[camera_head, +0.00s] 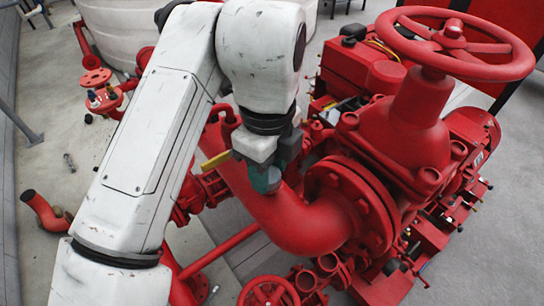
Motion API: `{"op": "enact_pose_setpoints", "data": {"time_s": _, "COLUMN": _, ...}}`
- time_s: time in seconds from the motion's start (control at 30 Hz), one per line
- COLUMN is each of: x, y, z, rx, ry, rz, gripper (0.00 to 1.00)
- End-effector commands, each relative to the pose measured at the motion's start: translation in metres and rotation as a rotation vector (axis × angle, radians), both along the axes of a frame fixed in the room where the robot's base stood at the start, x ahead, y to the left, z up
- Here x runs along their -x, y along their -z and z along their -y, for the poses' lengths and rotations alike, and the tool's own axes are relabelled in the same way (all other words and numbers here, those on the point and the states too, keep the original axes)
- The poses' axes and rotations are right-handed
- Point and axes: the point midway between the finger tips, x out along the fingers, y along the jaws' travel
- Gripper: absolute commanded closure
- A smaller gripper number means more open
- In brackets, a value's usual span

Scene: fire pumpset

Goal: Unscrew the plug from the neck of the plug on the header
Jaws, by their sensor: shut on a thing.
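My gripper (265,180) is at the upper side of the big curved red header pipe (300,222), at the end of my white arm. Its teal fingers point down toward the pipe and are closed together on something. The plug and its neck are hidden behind the fingers, so I cannot tell how far the plug sits in the neck. A yellow lever (216,160) shows just left of the gripper.
A large red handwheel (455,45) on a valve body rises at the upper right. A bolted flange (350,205) is right of the gripper. A smaller red handwheel (268,293) is at the bottom. Open grey floor lies at the left.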

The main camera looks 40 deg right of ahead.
Motion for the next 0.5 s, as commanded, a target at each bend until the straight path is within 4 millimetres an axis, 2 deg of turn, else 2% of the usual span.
{"op": "enact_pose_setpoints", "data": {"time_s": 0.1, "x": 0.0001, "y": -0.0008, "z": 0.0, "rx": 0.001, "ry": -0.056, "rz": 0.0, "gripper": 0.95}}
{"op": "enact_pose_setpoints", "data": {"time_s": 0.4, "x": 0.0001, "y": -0.0004, "z": 0.0001, "rx": 0.0, "ry": -0.069, "rz": 0.0, "gripper": 0.95}}
{"op": "enact_pose_setpoints", "data": {"time_s": 0.5, "x": 0.0002, "y": -0.0031, "z": 0.0003, "rx": 0.002, "ry": -0.143, "rz": 0.0, "gripper": 0.95}}
